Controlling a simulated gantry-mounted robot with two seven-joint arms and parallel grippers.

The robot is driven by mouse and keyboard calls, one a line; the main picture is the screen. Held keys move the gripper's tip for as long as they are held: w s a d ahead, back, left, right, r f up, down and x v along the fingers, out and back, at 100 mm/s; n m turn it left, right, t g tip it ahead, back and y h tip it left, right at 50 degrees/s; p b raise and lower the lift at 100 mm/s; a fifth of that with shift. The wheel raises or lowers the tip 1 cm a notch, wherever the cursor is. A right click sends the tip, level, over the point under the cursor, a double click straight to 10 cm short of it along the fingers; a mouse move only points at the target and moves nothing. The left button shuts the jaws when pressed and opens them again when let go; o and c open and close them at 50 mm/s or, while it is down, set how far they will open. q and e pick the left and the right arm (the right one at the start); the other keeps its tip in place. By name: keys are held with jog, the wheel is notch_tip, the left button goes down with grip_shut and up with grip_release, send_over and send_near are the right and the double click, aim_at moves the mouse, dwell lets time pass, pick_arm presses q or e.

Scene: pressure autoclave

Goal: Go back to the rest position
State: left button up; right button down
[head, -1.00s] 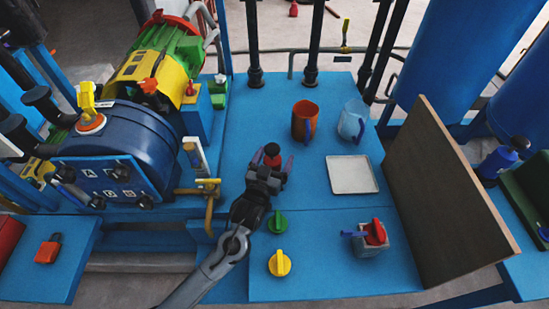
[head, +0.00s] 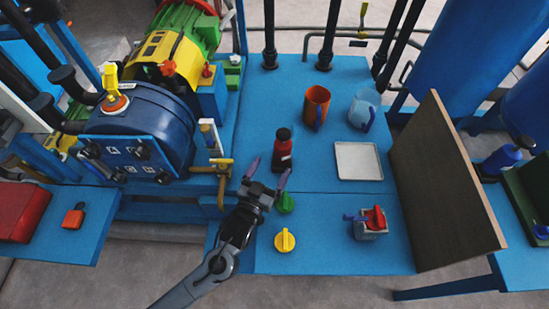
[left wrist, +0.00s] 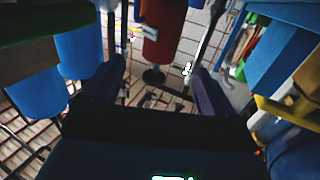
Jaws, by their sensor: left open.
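My left gripper (head: 269,176) is open and empty above the blue table, on the near side of the red bottle. Its two purple-grey fingers are spread apart. The red bottle (head: 282,155) has a black cap and stands upright on the table, just beyond the fingertips. In the left wrist view, the fingers (left wrist: 160,85) frame a gap, and a red cylinder (left wrist: 166,32) with a dark end shows beyond them; I cannot tell for sure that it is the bottle. My right gripper is in no view.
The green knob (head: 285,203) is close beside my left gripper, with the yellow knob (head: 284,240) nearer. An orange mug (head: 316,100), a clear blue jug (head: 362,112), a white tray (head: 358,161) and a grey box (head: 368,230) stand right. The blue autoclave (head: 145,125) is left; a brown panel (head: 440,185) stands right.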

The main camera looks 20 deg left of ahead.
pick_arm(q)
jog(key=shift+s, duration=0.35)
jog(key=s+a+r+g+p, duration=0.3)
jog(key=s+r+g+p, duration=0.2)
jog(key=s+r+p, duration=0.9)
jog(key=s+a+f+m+g+p, duration=0.25)
jog(key=s+g+p, duration=0.25)
jog(key=s+g, duration=0.4)
notch_tip(320, 180, up, 38)
jog(key=d+p, duration=0.1)
jog(key=p, duration=3.7)
jog(key=shift+s+f+n, duration=0.2)
jog(key=shift+f+n, duration=0.05)
jog(key=shift+n, duration=0.1)
